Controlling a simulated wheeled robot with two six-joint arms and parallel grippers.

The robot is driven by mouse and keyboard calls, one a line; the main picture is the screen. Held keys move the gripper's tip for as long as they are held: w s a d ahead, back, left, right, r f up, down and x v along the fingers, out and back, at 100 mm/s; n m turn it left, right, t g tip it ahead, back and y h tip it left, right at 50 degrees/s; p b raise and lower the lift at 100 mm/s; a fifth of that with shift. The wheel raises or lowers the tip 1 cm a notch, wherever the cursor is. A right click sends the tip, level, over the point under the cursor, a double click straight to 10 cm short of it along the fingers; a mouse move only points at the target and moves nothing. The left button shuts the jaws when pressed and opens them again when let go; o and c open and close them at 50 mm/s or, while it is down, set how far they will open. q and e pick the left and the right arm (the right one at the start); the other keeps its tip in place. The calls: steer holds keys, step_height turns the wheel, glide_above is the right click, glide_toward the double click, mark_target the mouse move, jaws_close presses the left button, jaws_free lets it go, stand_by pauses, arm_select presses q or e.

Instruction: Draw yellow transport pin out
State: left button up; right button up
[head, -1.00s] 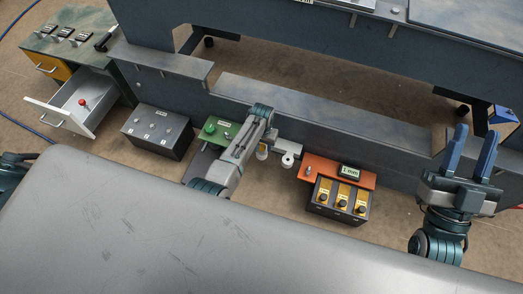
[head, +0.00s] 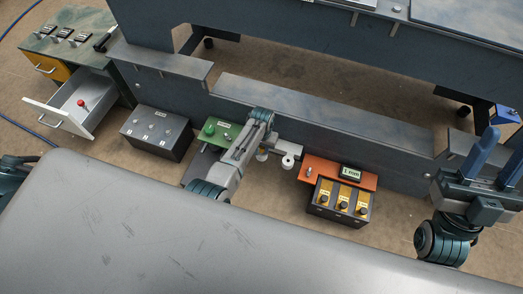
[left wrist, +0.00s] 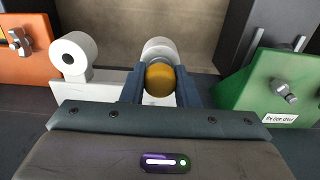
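The yellow transport pin (left wrist: 159,80) shows its round end in the left wrist view, in front of a white cylinder (left wrist: 158,48). My left gripper (left wrist: 160,72) has one dark blue finger on each side of the pin, and both appear to touch it. In the head view a small yellow part (head: 262,154) shows beside my left arm, by the white bracket; the fingers are mostly hidden there. My right gripper (head: 495,155) is open and empty at the far right, away from the pin.
A green plate (head: 213,131) lies left of the left gripper, and an orange plate (head: 324,170) with a display lies to the right. A white roll (left wrist: 74,52) stands close to the pin. A grey switch box (head: 158,133) and an open drawer (head: 72,110) are further left.

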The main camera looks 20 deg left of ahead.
arm_select(q)
steer(key=shift+c, duration=1.4)
steer(key=shift+r+p, duration=0.25)
steer(key=shift+p, duration=0.05)
